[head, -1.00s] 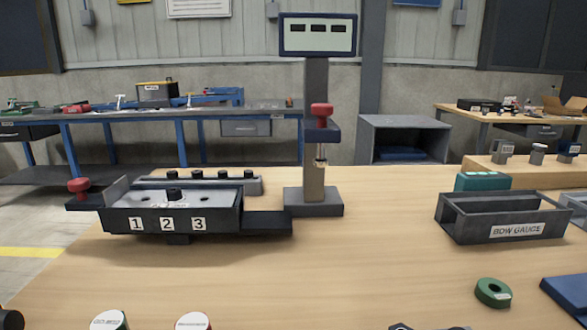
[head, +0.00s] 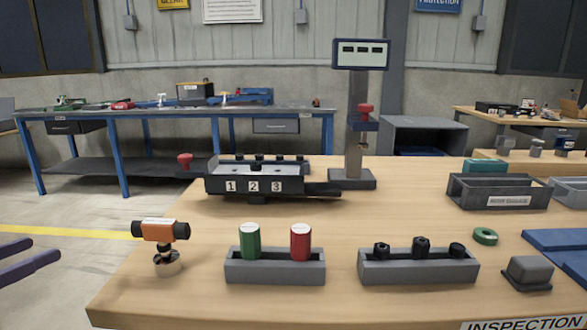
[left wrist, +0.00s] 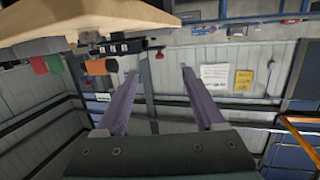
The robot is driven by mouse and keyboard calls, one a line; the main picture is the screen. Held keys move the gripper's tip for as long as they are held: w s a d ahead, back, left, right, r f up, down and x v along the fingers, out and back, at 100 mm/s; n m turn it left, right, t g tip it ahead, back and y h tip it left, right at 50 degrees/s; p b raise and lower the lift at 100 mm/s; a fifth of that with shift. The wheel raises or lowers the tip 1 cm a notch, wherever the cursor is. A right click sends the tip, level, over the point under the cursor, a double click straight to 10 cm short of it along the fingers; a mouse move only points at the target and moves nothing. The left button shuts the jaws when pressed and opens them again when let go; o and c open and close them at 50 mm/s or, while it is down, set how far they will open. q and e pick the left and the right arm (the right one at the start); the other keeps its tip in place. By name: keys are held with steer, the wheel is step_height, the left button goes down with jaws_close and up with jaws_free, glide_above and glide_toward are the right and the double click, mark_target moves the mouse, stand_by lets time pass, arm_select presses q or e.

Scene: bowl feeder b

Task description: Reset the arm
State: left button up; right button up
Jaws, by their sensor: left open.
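My left gripper (head: 28,260) shows at the left edge of the head view, to the left of the table and clear of it. In the left wrist view its two purple fingers (left wrist: 157,85) stand wide apart with nothing between them. My right gripper is in neither view. The wooden table (head: 400,215) carries the bowl feeder fixture marked 1, 2, 3 (head: 254,186) and a post with a display (head: 361,54).
Near the table's left front stands an orange device (head: 158,231). A grey holder (head: 275,272) bears a green cylinder (head: 250,240) and a red one (head: 300,241). Another grey holder (head: 418,268) bears black knobs. A grey bin (head: 498,192) stands at right. Floor left of the table is free.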

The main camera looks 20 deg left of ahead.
arm_select(q)
steer(key=s+d+f+g+y+p, duration=0.1)
steer(key=d+f+g+y+p, duration=0.2)
steer(key=d, duration=0.6)
steer(key=s+d+r+m+g+h+p, duration=0.1)
steer(key=s+d+r+g+p, duration=0.45)
steer(key=s+d, duration=0.3)
steer(key=s+d+r+g+h+p, duration=0.2)
steer(key=s+d+r+g+p, duration=0.25)
steer(key=s+d+r, duration=0.35)
step_height(320, 180, up, 36)
steer(key=p, duration=3.7)
steer(key=shift+w+d+f+y, duration=0.15)
steer(key=shift+w+d+y, duration=0.15)
steer(key=shift+d, duration=0.15)
